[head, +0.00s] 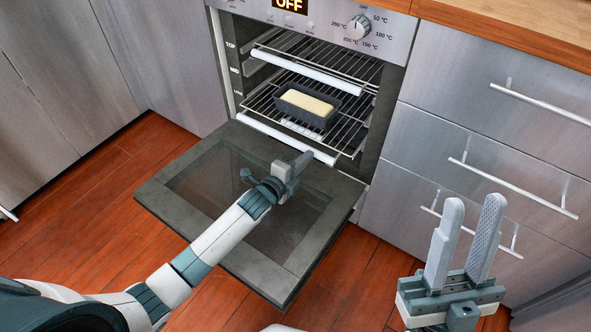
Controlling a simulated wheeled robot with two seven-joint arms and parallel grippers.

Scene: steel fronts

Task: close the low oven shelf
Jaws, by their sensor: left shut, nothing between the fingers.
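The oven (230,60) has its door (160,190) folded down flat. The low oven shelf (350,135) is a wire rack with a pale front bar that sits out over the inner edge of the door. A dark loaf pan (292,113) with pale yellow contents stands on this shelf. My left gripper (300,160) is shut and empty, over the door and close to the shelf's front bar. I cannot tell whether its tips touch the bar. My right gripper (474,205) is open and empty, in front of the drawers at the right.
An upper rack (305,72) with a pale front bar is above the low shelf. Steel drawers with bar handles (515,190) stand right of the oven, near my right gripper. Steel cabinet fronts (60,75) are at the left. The wooden floor (110,190) is clear.

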